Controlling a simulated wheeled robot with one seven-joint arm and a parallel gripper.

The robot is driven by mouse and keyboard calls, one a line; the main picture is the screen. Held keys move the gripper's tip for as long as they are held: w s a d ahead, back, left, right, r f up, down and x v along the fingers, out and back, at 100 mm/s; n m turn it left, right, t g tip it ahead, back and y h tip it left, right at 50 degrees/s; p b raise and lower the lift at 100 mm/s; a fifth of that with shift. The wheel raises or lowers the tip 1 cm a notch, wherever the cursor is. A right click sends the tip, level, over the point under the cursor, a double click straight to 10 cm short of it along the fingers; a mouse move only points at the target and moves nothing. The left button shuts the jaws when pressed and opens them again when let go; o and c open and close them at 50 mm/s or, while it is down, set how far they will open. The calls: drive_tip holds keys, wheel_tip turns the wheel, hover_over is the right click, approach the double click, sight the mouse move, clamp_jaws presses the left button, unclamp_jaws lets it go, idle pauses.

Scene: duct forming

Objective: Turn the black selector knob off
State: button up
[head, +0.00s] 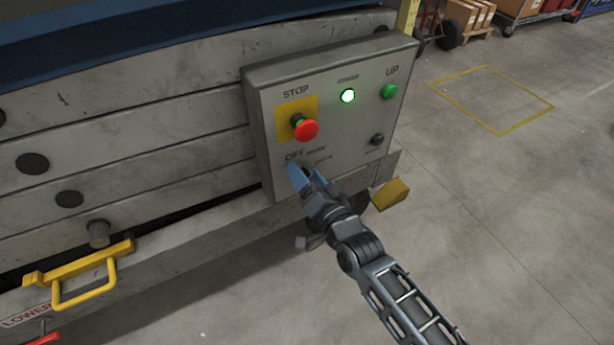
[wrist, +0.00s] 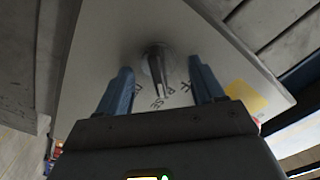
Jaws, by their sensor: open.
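The black selector knob (wrist: 155,64) stands out from the grey panel in the wrist view, between and beyond the two blue fingertips. In the head view my gripper (head: 299,176) is at the lower left of the control box, below the OFF lettering, and hides the knob. In the wrist view my gripper (wrist: 162,88) is open, with one finger on each side of the knob and a gap on both sides. Whether the fingers touch the panel cannot be told. The control box (head: 350,150) is grey and slightly tilted.
A red stop button (head: 306,130) on a yellow plate sits above my gripper. A lit white-green lamp (head: 348,96), a green UP button (head: 389,91) and a black button (head: 377,139) are to the right. A yellow handle (head: 85,287) juts out at lower left.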

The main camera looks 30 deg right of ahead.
drive_tip(key=shift+c, duration=0.4)
drive_tip(key=c, duration=1)
drive_tip(key=shift+o, duration=0.2)
drive_tip(key=n, duration=0.2)
drive_tip(key=n+p, duration=0.1)
drive_tip(key=shift+a+r+n, duration=0.1)
drive_tip(key=shift+r+n, duration=0.1)
drive_tip(key=shift+n, duration=0.2)
drive_tip(key=shift+a+n+p, duration=0.2)
drive_tip(key=shift+n+p, duration=0.35)
drive_tip(key=shift+n, duration=2.05)
drive_tip(key=o, duration=1)
